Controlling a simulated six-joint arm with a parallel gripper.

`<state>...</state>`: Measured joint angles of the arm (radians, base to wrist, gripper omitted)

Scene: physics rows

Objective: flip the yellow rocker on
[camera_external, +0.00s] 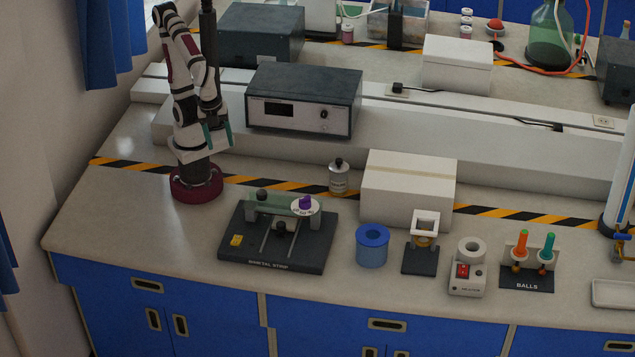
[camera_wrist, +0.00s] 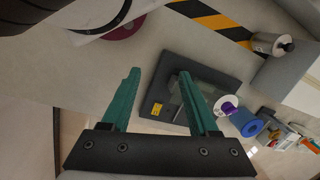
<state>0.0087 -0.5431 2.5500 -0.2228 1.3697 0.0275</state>
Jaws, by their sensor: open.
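The yellow rocker (camera_external: 236,240) sits at the front left corner of a dark board (camera_external: 300,252) labelled for a bimetal strip. It also shows in the wrist view (camera_wrist: 157,108), on the near part of the board. It is too small to tell which way it is tilted. My gripper (camera_external: 219,143) is open and empty, with teal fingers, raised above the bench behind and left of the board. In the wrist view my gripper (camera_wrist: 158,73) has its fingers spread, with the rocker seen between them and well apart from them.
The board carries a strip and a white dial with a purple knob (camera_external: 305,202). To its right stand a blue cylinder (camera_external: 372,248), a dark stand (camera_external: 420,260), a white unit with a red switch (camera_external: 467,280) and a balls rack (camera_external: 527,281). Bench left of the board is clear.

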